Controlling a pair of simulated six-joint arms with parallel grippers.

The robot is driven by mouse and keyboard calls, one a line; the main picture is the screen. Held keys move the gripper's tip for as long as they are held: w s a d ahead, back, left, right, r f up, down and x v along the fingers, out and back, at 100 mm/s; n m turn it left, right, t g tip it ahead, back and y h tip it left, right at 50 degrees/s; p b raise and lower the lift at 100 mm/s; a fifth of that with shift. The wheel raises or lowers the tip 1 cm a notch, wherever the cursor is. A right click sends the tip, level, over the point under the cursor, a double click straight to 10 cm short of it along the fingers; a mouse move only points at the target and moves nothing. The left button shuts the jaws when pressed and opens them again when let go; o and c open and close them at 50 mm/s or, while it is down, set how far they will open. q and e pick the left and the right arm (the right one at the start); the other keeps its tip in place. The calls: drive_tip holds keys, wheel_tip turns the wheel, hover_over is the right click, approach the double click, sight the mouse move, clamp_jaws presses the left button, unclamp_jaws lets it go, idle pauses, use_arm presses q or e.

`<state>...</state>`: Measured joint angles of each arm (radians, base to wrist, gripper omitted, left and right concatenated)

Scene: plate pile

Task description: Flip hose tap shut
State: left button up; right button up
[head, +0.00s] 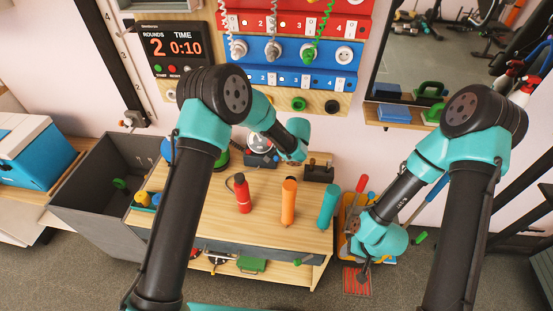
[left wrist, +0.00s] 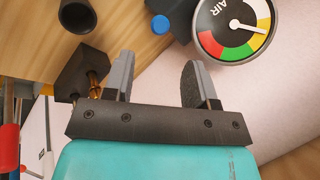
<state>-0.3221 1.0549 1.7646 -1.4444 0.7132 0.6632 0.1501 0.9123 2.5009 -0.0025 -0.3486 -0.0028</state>
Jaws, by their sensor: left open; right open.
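I cannot tell for sure which thing is the hose tap. A small grey fitting with a reddish part (head: 133,118) sits low on the wall at the left in the head view. In the left wrist view, a dark block (left wrist: 82,70) with a brass piece is left of my left gripper (left wrist: 157,65). That gripper is open, with nothing between its fingers. In the head view its fingers are hidden behind my left wrist, above the back of the bench. My right gripper (head: 363,274) is low at the right, over a red mat, open, its fingers small.
An AIR gauge (left wrist: 232,27) is beside the left fingers. The wooden bench (head: 265,230) bears a red bottle (head: 242,194), an orange cylinder (head: 288,203) and a teal cylinder (head: 327,207). A grey bin (head: 95,195) stands left. The bench's front is mostly clear.

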sight(277, 158)
use_arm(q)
drive_tip(key=x, duration=0.9)
drive_tip(key=shift+w+a+f, duration=0.1)
drive_tip(key=shift+a+f, duration=0.05)
drive_tip(key=shift+f, duration=0.2)
drive_tip(key=shift+c, duration=0.3)
clamp_jaws()
